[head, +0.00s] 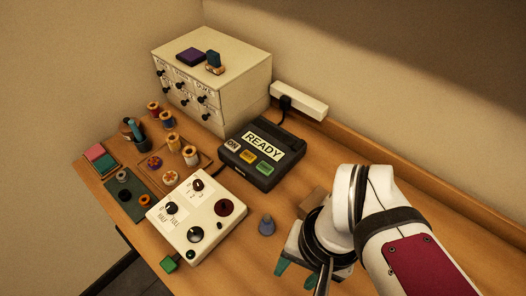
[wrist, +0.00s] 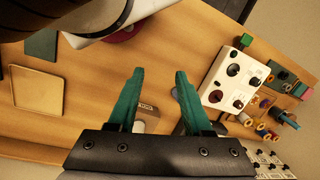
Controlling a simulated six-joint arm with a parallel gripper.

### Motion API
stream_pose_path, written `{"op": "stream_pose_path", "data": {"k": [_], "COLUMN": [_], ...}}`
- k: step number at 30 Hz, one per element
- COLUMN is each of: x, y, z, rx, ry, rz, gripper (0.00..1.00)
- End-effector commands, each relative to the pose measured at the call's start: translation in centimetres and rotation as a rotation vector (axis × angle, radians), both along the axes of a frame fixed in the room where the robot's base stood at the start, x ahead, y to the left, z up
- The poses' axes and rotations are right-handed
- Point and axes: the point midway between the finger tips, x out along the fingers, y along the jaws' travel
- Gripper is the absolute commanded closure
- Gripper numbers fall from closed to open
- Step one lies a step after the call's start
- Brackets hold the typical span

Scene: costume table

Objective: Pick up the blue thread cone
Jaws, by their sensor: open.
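The blue thread cone (head: 266,225) stands upright on the table in the head view, just right of the white control box and left of my gripper. My gripper (head: 296,274) is open, with green fingertips, and is apart from the cone. In the wrist view the gripper (wrist: 159,72) is open with nothing held. A small grey-blue piece (wrist: 175,93) shows beside the right finger there and looks like the cone, mostly hidden by that finger.
The white control box (head: 190,235) with knobs stands left of the cone. A black device reading READY (head: 262,150) is behind. A small brown box (head: 312,203) is close to my gripper. Spools stand farther left. In the wrist view, an empty tray (wrist: 62,95) lies left.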

Motion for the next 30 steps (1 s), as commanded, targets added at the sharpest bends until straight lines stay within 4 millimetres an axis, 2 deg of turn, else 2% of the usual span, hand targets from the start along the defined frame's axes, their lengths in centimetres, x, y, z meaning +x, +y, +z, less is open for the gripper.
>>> {"op": "stream_pose_path", "data": {"k": [10,12,18,20,23,26,28,30], "x": [0.0,0.0,0.0,0.1,0.6,2.9,5.2,7.2], "y": [0.0,0.0,0.0,0.0,-0.1,0.4,1.9,4.5], "z": [0.0,0.0,0.0,-0.1,-0.8,-2.3,-3.7,-5.6], "rx": [0.000,0.000,-0.001,-0.017,-0.123,-0.322,-0.488,-0.670], "ry": [0.000,0.000,0.001,0.025,0.151,0.347,0.484,0.612], "rz": [0.000,0.000,0.003,0.055,0.353,0.862,1.230,1.568], "gripper": [0.50,0.44,0.44,0.44,0.44,0.44,0.44,0.44]}}
